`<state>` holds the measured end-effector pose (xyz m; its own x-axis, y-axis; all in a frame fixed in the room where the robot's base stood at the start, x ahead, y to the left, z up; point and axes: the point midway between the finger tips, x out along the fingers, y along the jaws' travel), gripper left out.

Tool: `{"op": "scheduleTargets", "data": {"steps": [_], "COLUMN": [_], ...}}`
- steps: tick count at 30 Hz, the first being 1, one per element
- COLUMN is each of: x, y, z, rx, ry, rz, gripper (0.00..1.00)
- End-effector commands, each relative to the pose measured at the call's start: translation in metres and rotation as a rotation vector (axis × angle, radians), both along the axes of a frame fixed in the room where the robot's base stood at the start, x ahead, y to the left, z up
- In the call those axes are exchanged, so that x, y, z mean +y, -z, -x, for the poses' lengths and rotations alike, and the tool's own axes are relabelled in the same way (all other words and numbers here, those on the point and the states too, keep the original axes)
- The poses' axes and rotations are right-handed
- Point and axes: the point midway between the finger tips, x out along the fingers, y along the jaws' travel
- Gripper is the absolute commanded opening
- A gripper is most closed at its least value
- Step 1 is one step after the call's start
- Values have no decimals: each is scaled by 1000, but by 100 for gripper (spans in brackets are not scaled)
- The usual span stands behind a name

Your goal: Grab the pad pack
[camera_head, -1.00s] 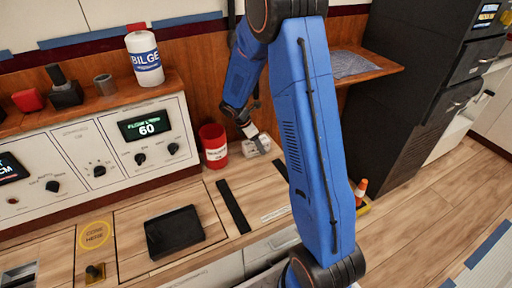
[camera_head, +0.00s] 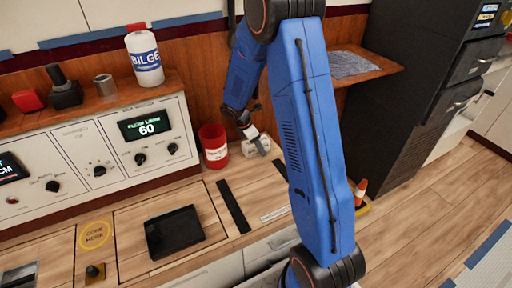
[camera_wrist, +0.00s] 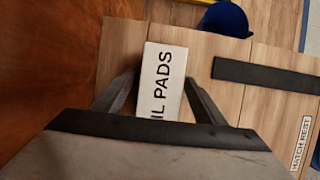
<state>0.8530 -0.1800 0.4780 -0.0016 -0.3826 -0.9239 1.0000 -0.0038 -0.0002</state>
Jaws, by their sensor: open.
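The pad pack (camera_wrist: 162,78) is a white block with black lettering ending in "IL PADS". In the wrist view it lies between the two dark fingers of my open gripper (camera_wrist: 157,95), with a gap visible on each side near the tips. Its lower end is hidden behind the gripper body. In the head view the pad pack (camera_head: 250,148) shows as a pale block on the wooden counter beside the red canister, partly covered by my gripper (camera_head: 257,143).
A red canister (camera_head: 213,146) stands just left of the pack. A black strip (camera_head: 234,206) lies on the counter in front. A white BILGE bottle (camera_head: 145,58) stands on the shelf at left. An orange cone (camera_head: 361,188) is at right.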

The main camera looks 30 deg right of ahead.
Motion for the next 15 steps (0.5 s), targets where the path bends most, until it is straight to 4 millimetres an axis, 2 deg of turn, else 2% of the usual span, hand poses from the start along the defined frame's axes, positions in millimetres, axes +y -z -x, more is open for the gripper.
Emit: {"op": "scheduleTargets", "data": {"steps": [4,9,10,15], "x": [0,0,0,0], "y": [0,0,0,0], "z": [0,0,0,0], "rx": [0,0,0,0], "ry": [0,0,0,0], "rz": [0,0,0,0], "gripper": [62,22,17,17]}}
